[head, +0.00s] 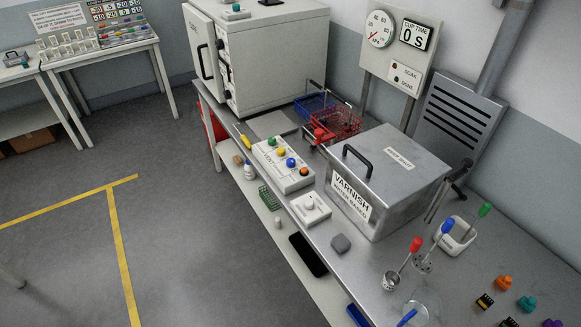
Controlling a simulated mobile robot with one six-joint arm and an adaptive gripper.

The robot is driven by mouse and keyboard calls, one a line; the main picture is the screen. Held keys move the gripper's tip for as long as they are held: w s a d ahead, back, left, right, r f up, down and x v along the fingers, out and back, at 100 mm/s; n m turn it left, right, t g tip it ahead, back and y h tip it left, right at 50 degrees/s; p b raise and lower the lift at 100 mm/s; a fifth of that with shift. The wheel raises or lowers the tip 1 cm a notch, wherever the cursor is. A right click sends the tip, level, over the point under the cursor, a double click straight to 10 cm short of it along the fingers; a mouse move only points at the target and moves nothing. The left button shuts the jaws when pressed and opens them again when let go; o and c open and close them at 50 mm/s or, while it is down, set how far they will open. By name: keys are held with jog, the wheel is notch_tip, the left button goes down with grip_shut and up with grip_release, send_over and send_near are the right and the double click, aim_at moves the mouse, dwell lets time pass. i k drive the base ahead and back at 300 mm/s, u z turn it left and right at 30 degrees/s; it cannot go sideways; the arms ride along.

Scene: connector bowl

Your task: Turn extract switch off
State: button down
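No switch with a readable "extract" label shows in the head view. A small white box with a round white knob (309,207) sits at the front edge of the steel bench (365,277), in front of the varnish tank. It may be the extract switch, but its marking and knob position are too small to read. Behind it to the left is a pale control box (283,168) with green, yellow, blue and orange knobs or buttons; its lettering is not clear. My gripper is not in view.
The lidded steel varnish tank (385,180) stands behind the white box. Ladles, a beaker and coloured connectors crowd the bench's right end. A white oven (260,55) stands at the far left end. The floor (190,250) at left is clear.

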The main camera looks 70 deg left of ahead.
aim_at(290, 162)
jog(key=k, duration=0.45)
jog(key=u, duration=4.2)
jog(key=k, duration=0.2)
jog(key=z, duration=0.75)
